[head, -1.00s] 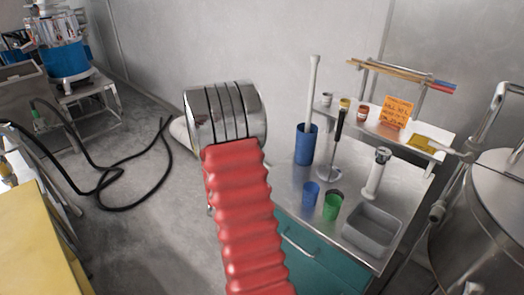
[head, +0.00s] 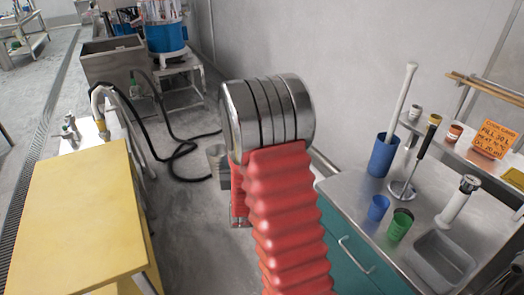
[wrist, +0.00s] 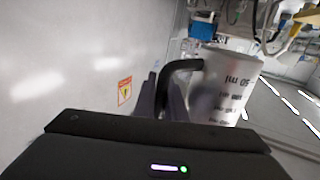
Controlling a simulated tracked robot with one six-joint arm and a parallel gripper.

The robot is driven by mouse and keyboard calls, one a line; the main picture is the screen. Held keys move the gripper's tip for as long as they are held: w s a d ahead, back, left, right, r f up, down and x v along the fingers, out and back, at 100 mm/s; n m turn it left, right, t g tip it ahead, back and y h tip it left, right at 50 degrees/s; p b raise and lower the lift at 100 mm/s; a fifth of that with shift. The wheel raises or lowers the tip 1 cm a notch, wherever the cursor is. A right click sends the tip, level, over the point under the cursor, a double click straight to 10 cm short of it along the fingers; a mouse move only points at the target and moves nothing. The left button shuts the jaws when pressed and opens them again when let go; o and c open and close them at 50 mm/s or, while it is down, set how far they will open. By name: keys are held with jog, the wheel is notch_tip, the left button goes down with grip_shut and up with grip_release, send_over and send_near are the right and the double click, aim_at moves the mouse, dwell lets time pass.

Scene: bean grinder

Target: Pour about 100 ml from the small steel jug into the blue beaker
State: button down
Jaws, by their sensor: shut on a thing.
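The small steel jug (head: 216,158) shows in the head view just left of my arm's end, above the floor and apart from the bench. My gripper (wrist: 172,103) is shut on the jug's black handle in the wrist view, where the jug's body (wrist: 225,85) has dark markings that look inverted. In the head view the jug looks about upright; its contents cannot be seen. My arm hides most of the gripper there. The small blue beaker (head: 378,207) stands upright on the steel bench, well right of the jug, beside a green beaker (head: 399,225).
The steel bench (head: 352,190) also holds a tall blue container (head: 382,156) with a white rod, a stirrer (head: 416,165), a white cylindrical tool (head: 457,200) and a grey tray (head: 442,258). A yellow-topped table (head: 75,215) stands left. A black hose (head: 180,150) lies on the floor.

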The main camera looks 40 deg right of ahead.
jog(key=w+a+n+t+y, duration=0.2)
jog(key=a+n+y, duration=0.4)
jog(key=a, duration=1.9)
jog(key=y, duration=0.3)
jog(key=shift+w, duration=0.15)
jog(key=shift+d+r, duration=0.1)
